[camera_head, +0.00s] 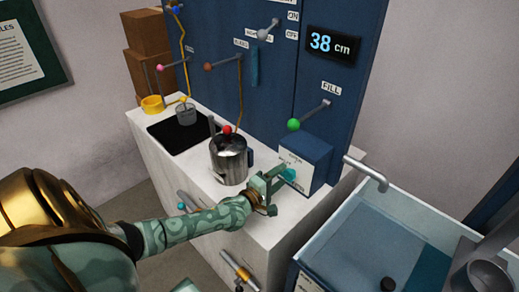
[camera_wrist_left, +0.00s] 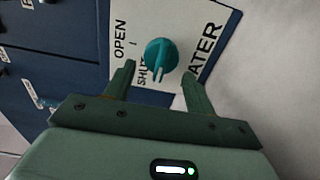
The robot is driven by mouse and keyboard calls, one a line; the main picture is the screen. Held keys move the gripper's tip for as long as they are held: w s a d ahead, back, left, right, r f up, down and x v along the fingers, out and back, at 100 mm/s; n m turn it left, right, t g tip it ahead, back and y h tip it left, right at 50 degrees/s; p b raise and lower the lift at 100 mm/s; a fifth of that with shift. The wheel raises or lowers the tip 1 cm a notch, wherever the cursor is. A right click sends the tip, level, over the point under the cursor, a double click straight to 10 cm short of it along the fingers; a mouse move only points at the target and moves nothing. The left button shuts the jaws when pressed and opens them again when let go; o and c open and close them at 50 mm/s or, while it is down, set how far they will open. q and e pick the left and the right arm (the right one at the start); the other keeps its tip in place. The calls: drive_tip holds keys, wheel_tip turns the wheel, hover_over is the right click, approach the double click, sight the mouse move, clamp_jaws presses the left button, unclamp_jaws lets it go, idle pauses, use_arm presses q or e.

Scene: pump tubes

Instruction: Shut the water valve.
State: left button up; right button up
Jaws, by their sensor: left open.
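The water valve is a round teal knob (camera_head: 288,174) on the front of a blue box, and it also shows in the left wrist view (camera_wrist_left: 158,54). It sits on a white plate lettered OPEN, SHUT and WATER. Pale marks show at the knob's lower edge; I cannot tell which label it points to. My left gripper (camera_head: 270,187) is open in front of the knob. In the left wrist view its fingers (camera_wrist_left: 159,82) are spread to either side below the knob, which looks free of them. My right gripper is not in view.
A green-ended lever (camera_head: 294,124) sticks out above the blue box (camera_head: 306,160). A spout (camera_head: 366,172) and a water tank (camera_head: 372,235) are at the right.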

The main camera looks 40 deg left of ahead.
use_arm(q)
drive_tip(key=s, duration=0.4)
drive_tip(key=s+p, duration=0.1)
drive_tip(key=s, duration=0.4)
drive_tip(key=s+a+p, duration=0.1)
drive_tip(key=s, duration=0.4)
drive_tip(key=shift+s, duration=0.2)
